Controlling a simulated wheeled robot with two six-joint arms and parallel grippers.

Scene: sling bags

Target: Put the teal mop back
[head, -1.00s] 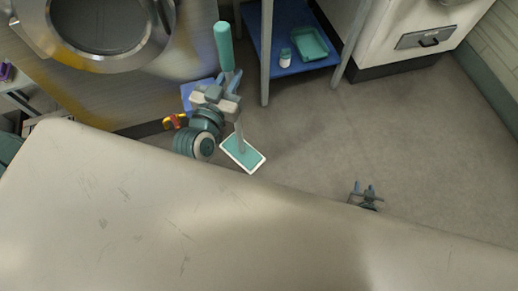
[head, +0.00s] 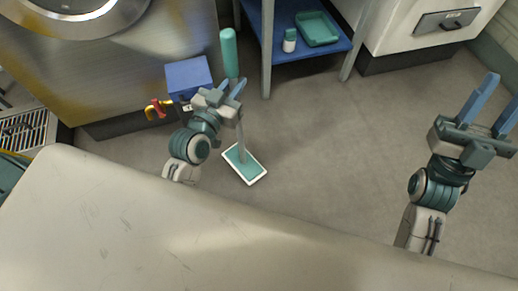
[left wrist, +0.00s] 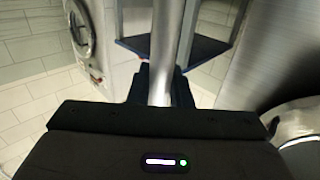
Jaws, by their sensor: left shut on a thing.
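The teal mop stands roughly upright, with a teal handle (head: 229,52), a grey shaft and a flat teal head with a white rim (head: 244,164). The head appears low at the floor; whether it touches is unclear. My left gripper (head: 233,88) is shut on the mop's shaft, below the teal handle. In the left wrist view the shaft (left wrist: 168,65) runs up between the dark fingers. My right gripper (head: 503,95) is open and empty over the floor at the right.
A blue shelf (head: 290,66) behind holds a teal tray (head: 318,29) and a white bottle (head: 290,42). A blue box (head: 188,76) and a red-yellow item (head: 157,109) are left of the mop. A steel machine (head: 130,80) stands behind. The middle floor is clear.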

